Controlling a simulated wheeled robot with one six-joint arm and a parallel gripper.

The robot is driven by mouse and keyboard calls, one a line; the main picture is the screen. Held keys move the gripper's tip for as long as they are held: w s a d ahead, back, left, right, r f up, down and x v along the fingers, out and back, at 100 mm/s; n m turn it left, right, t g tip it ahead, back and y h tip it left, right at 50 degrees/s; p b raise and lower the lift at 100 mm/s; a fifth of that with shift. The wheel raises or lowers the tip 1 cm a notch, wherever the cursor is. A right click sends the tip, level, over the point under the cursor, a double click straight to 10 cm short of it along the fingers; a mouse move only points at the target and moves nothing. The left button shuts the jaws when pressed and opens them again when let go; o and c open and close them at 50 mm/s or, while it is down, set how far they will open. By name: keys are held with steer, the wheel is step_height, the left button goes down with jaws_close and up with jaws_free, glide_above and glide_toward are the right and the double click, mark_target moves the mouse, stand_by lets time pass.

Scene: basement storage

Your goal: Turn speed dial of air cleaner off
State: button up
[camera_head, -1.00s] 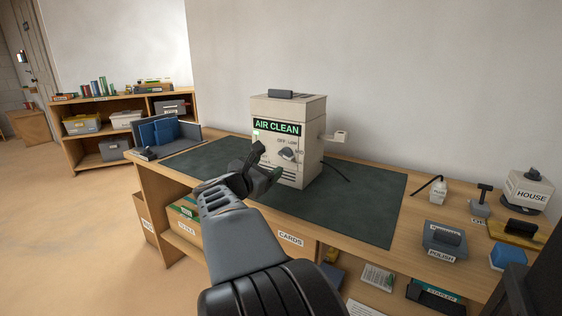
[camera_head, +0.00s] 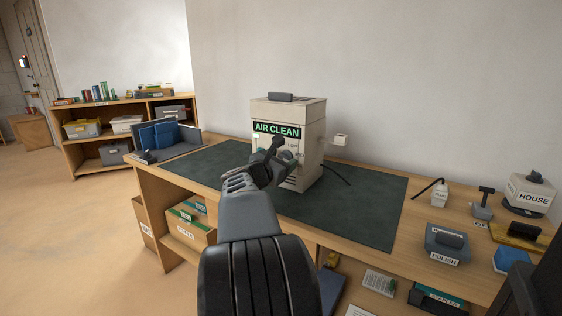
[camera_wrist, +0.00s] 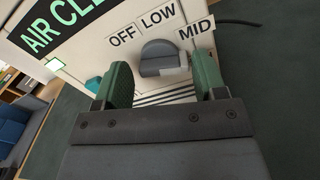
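The air cleaner (camera_head: 289,108) is a beige box with a green-lettered sign, standing upright on the dark mat. It also fills the upper wrist view (camera_wrist: 100,20). Its grey speed dial (camera_wrist: 158,52) sits below the OFF, LOW and MID labels; which label it points to I cannot tell for sure. My gripper (camera_wrist: 163,82) is open, with its green-padded fingers on either side of the dial's lower part in the picture and gaps visible. In the head view my gripper (camera_head: 278,158) is in front of the cleaner's face and covers part of the dial.
The dark mat (camera_head: 350,210) is mostly clear right of the cleaner. A grey POLISH box (camera_head: 446,243), a PLUG item (camera_head: 440,195) and a HOUSE container (camera_head: 529,193) stand on the bench at right. Blue folders (camera_head: 160,134) stand at the left end.

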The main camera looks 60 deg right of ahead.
steer(key=c, duration=0.8)
